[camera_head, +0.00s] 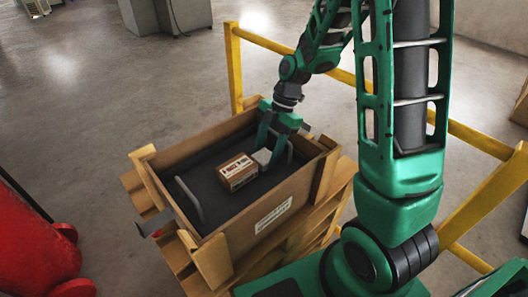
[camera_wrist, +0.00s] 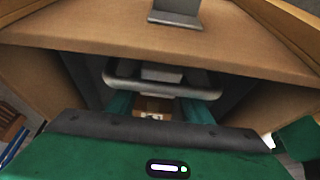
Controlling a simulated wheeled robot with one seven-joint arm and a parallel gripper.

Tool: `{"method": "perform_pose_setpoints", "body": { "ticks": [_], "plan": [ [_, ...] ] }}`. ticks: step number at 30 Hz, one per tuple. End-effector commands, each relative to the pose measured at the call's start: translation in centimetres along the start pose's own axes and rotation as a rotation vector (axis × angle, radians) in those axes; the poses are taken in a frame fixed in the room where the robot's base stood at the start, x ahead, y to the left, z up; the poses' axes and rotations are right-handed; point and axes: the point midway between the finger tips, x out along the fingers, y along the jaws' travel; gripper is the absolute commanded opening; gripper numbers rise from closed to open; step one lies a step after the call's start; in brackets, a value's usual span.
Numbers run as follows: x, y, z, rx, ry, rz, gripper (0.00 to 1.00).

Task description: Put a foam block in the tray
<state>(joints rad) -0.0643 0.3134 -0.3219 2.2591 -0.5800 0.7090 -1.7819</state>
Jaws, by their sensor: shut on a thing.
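A dark grey tray (camera_head: 207,197) with pale bar handles sits inside a wooden crate (camera_head: 262,222). My gripper (camera_head: 272,143) reaches down into the tray's far right part. It is shut on a small pale grey block, the foam block (camera_head: 262,157), at its fingertips. The block is over or on the tray floor; I cannot tell whether it touches. In the wrist view the green fingers are partly hidden behind a pale tray handle (camera_wrist: 125,83), with part of a pale block (camera_wrist: 162,75) near it.
A brown cardboard box (camera_head: 238,171) lies in the tray just left of the block. The crate stands on a wooden pallet (camera_head: 180,262). Yellow rails (camera_head: 237,75) run behind and to the right. A red object (camera_head: 30,235) stands at the left. The tray's near-left floor is clear.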

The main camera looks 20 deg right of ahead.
Motion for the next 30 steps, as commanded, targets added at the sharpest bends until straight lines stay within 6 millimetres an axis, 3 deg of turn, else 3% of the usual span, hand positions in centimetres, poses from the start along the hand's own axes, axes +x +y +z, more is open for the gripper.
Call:
{"method": "perform_pose_setpoints", "body": {
  "ticks": [5, 6, 8, 20, 30],
  "plan": [
    [0.1, 0.0, 0.0, 0.000, 0.000, 0.000, 0.25],
    [0.1, 0.0, 0.0, 0.000, 0.000, 0.000, 0.53],
    [0.1, 0.0, 0.0, 0.000, 0.000, 0.000, 0.64],
    [-0.6, 0.1, 0.0, 0.000, 0.000, 0.003, 0.64],
    [-6.6, 0.1, 0.0, -0.002, -0.002, 0.005, 0.64]
  ]
}}
